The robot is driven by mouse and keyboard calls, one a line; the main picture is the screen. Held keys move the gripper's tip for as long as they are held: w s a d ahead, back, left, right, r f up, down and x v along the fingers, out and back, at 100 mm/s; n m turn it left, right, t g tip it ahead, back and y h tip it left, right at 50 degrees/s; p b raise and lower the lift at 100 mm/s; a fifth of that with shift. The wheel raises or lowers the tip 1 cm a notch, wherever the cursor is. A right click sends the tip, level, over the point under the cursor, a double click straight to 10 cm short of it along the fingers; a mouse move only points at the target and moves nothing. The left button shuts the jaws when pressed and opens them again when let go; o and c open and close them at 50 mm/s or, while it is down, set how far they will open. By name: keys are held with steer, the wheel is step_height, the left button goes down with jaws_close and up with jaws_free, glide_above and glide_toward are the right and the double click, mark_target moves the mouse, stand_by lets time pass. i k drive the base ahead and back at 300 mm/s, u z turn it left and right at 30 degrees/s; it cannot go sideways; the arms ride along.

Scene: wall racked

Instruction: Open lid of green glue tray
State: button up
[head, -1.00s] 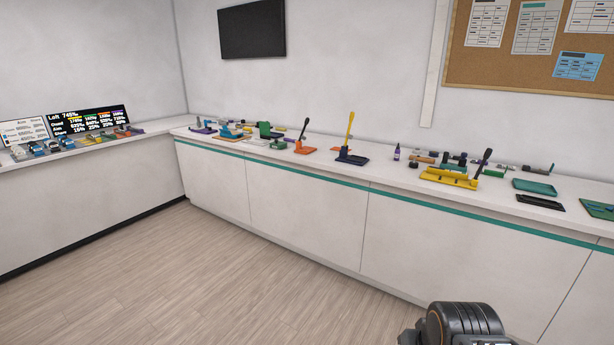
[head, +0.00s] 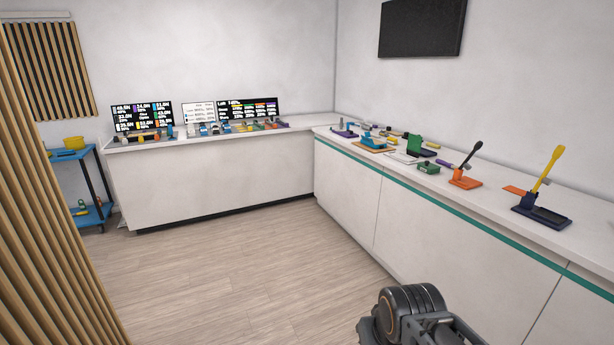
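A small green box-like item (head: 429,168) sits near the front edge of the right-hand counter. A taller green item (head: 414,145) stands just behind it. Both are small in the head view, and I cannot tell whether either is the green glue tray or whether it has a lid. A dark part of my arm shows at the bottom, well in front of the counter. My gripper's fingers are not in view.
The right-hand counter (head: 365,182) also holds an orange lever tool (head: 466,182) and a dark tool with a yellow handle (head: 541,205). A back counter (head: 215,182) carries screens. A slatted partition (head: 45,190) stands at left, before a blue shelf (head: 92,188). The wood floor between is clear.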

mark_target(429, 166)
steer(key=u, duration=0.15)
steer(key=i, duration=2.3)
steer(key=z, duration=0.8)
steer(key=i, duration=1.6)
steer(key=z, duration=1.1)
steer(key=i, duration=0.4)
steer(key=z, duration=0.2)
